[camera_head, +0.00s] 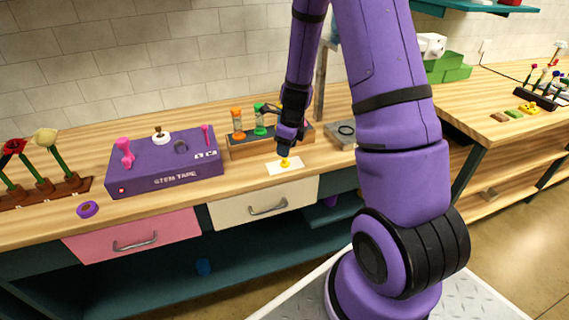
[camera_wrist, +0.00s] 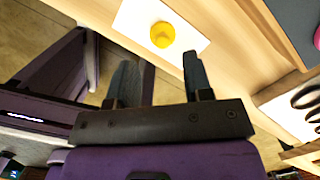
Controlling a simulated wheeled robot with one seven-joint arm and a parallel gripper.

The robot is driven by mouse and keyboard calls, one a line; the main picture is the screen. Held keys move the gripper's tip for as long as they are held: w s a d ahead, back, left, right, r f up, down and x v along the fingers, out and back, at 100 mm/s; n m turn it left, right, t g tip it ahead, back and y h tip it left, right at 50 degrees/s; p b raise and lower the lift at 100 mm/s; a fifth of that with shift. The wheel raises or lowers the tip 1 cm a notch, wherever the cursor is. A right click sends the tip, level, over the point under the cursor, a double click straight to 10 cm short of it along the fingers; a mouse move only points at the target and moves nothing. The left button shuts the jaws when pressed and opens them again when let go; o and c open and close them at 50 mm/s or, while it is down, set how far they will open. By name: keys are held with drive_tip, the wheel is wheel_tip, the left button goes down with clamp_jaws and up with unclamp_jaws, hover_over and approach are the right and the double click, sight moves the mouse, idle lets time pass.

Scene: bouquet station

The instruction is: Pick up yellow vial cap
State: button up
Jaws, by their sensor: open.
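The yellow vial cap (camera_head: 284,162) sits on a white card (camera_head: 273,169) near the front edge of the wooden counter. In the wrist view the yellow cap (camera_wrist: 162,34) lies on the white card (camera_wrist: 196,41), ahead of the fingertips. My gripper (camera_wrist: 160,68) is open with nothing between its two dark fingers. In the head view my gripper (camera_head: 287,148) points down just above the cap. A gap to the cap shows in the wrist view.
Behind the card, a wooden rack (camera_head: 247,147) holds an orange vial (camera_head: 238,123) and a green vial (camera_head: 260,122). A purple stem tape box (camera_head: 165,165) stands to the left. A grey tray (camera_head: 341,135) is to the right. Bare counter lies around the card.

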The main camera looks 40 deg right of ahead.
sight(285, 162)
drive_tip(key=shift+w+f, duration=0.2)
drive_tip(key=shift+f, duration=1.1)
drive_tip(key=shift+w+f, duration=0.15)
drive_tip(key=shift+f, duration=1.1)
drive_tip(key=shift+c, duration=0.2)
clamp_jaws()
